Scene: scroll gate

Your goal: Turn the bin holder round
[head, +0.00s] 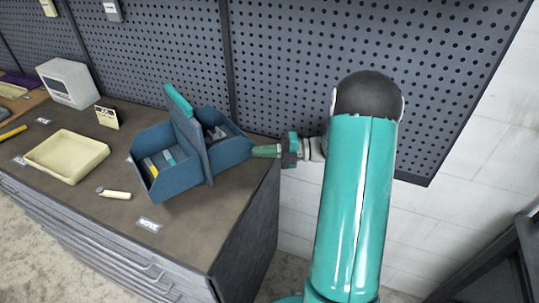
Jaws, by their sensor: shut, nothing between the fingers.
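The bin holder (198,148) stands near the right end of the cabinet top. It is a blue upright panel with a teal grip (178,99) along its top and an open bin on each side. The left bin (171,184) holds grey and yellow items, and the right bin (232,150) holds dark items. My gripper (255,151) reaches in from the right, with its green fingers shut and empty. The fingertips are at the right end of the right bin. I cannot tell whether they touch it.
A cream tray (68,157) lies left of the holder, with a small cream-handled tool (114,193) between them. A small card (107,117) and a white box-shaped device (68,83) stand behind. A label (148,225) lies near the front edge. Pegboard (290,60) rises behind the cabinet.

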